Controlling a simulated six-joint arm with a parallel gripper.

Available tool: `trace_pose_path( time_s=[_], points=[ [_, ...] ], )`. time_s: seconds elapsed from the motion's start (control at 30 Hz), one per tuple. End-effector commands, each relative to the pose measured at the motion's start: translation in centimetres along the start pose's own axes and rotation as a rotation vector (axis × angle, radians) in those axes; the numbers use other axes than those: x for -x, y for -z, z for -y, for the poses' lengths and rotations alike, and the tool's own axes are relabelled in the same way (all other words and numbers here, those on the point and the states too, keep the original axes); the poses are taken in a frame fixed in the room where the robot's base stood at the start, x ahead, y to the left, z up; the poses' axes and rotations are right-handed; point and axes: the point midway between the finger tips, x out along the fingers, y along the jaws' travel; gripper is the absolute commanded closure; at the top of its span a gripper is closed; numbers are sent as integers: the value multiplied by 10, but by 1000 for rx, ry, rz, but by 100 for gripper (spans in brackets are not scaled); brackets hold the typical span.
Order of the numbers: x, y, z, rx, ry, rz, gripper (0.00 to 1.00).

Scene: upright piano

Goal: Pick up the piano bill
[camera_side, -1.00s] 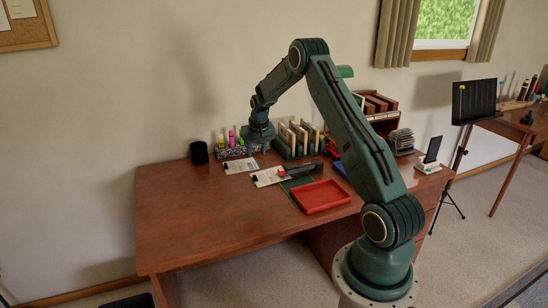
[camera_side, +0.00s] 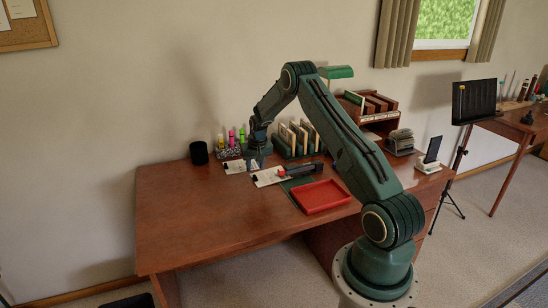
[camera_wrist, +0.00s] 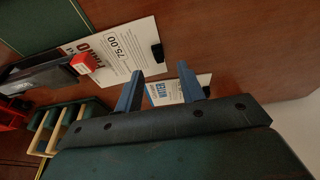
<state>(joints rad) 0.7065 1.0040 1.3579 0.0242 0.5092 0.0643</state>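The piano bill is a white sheet with large red and dark print reading "PIANO" and "75.00" (camera_wrist: 115,48). In the side view the bill (camera_side: 267,178) lies on the desk, a black clip at its left end. A black stapler-like object with a red end (camera_wrist: 82,63) lies by it and covers part of it in the wrist view. A second clipped sheet with blue print (camera_wrist: 165,92) lies behind it, partly hidden by my fingers. My gripper (camera_wrist: 160,72) is open and empty, pointing down above the desk near the two sheets; it also shows in the side view (camera_side: 256,164).
A red tray (camera_side: 321,196) sits to the right of the bill. Behind stand a pen holder with coloured markers (camera_side: 231,152), a file rack (camera_side: 298,138) and a black cup (camera_side: 199,153). The desk's left and front (camera_side: 200,215) are clear.

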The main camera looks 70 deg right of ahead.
Motion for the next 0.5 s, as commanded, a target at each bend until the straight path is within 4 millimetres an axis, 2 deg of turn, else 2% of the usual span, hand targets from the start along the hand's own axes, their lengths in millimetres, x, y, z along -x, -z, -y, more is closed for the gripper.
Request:
trace_pose_path(
  time_s=[0.5],
  points=[
    [-46,-1,-1,0,0,1,61]
  ],
)
